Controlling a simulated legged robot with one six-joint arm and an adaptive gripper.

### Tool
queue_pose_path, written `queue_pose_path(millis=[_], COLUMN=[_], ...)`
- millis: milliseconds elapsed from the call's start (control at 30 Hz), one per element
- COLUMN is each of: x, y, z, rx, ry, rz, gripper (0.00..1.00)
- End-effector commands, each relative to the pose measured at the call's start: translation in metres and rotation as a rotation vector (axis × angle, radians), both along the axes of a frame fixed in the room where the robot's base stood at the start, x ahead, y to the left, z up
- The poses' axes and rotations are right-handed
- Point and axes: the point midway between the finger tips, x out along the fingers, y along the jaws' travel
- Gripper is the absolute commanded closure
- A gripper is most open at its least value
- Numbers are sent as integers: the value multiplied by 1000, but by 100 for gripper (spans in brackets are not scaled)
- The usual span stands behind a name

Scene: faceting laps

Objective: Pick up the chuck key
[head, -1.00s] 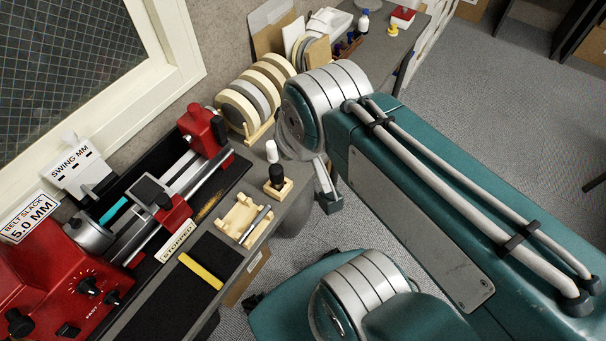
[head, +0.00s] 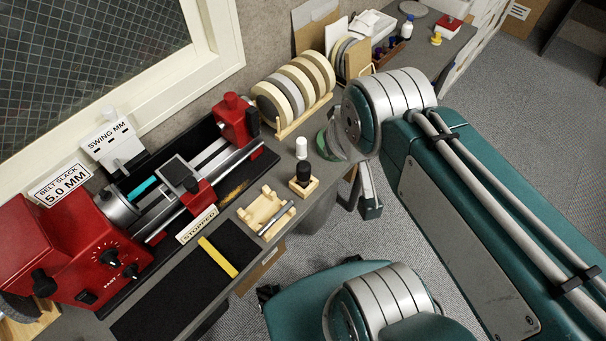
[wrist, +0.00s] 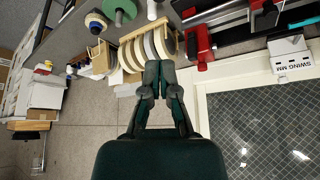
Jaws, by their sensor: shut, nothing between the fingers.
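A grey metal rod (head: 277,221) lies across a pale wooden cradle (head: 259,209) at the bench's front edge in the head view. A black-topped piece (head: 303,171) stands upright in a small wooden block just behind it. I cannot tell for certain which of these is the chuck key. My gripper (wrist: 160,66) is shut and empty in the wrist view, with the wheel rack beyond its fingertips. It is not touching the rod or the black-topped piece.
A red lathe (head: 70,236) fills the bench's left side, with a black mat (head: 180,300) and yellow bar (head: 217,257) in front. A rack of wheels (head: 292,92) and a white bottle (head: 301,148) stand behind the cradle. Open floor lies to the right.

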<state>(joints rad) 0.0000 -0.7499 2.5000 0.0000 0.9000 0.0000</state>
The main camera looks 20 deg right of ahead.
Motion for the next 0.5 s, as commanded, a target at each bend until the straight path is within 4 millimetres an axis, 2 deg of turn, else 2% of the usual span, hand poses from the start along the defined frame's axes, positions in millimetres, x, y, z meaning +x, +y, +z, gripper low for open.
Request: queue_pose_path(millis=[33,67,100,167,200,233,500], x=[0,0,1,6,10,15,66], y=[0,0,0,0,0,0,-1], z=[0,0,-1,-3,-5,-7,-43], rx=[0,0,0,-3,-5,-8,-31], ry=[0,1,4,17,31,45,191], rz=[0,0,1,5,10,14,71], gripper=[91,78,60,33,15,8,8])
